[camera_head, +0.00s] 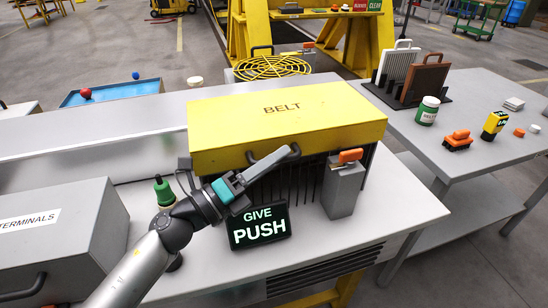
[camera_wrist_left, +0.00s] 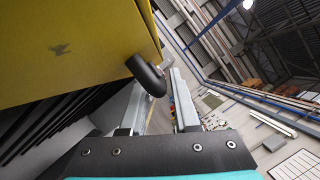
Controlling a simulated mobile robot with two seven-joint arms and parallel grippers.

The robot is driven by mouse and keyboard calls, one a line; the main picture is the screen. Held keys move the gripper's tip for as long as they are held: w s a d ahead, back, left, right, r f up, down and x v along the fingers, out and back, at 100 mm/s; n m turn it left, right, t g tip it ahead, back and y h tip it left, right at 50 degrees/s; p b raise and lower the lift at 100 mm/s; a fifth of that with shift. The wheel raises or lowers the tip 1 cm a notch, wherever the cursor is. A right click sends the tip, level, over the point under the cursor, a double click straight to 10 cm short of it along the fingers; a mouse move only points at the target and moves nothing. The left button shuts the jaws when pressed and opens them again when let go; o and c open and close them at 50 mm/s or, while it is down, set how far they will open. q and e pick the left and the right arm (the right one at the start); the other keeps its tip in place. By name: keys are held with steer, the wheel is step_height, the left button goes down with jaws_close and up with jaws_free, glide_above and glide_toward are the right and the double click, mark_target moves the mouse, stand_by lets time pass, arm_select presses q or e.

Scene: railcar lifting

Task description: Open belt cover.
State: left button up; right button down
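The yellow belt cover (camera_head: 290,117), marked BELT, sits closed over a row of dark vertical belts or slats in the head view. Its dark handle (camera_head: 252,155) is on the front face, partly hidden by my left gripper. My left gripper (camera_head: 284,154) is at the right part of this handle, with its fingers pointing right and away. In the left wrist view the two fingers (camera_wrist_left: 158,100) are apart, and the handle's curved end (camera_wrist_left: 147,76) shows near the left finger. I cannot tell whether they touch. The cover's yellow underside or face (camera_wrist_left: 70,50) fills the upper left. My right gripper is not in view.
A lit GIVE PUSH sign (camera_head: 259,228) stands below the gripper. A grey post with an orange top (camera_head: 345,180) is to its right. A green-topped bottle-like knob (camera_head: 165,192) and a grey TERMINALS box (camera_head: 65,235) are left. A side table (camera_head: 490,150) holds several small items.

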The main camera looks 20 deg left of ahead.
arm_select(q)
jaws_close()
stand_by(1.4)
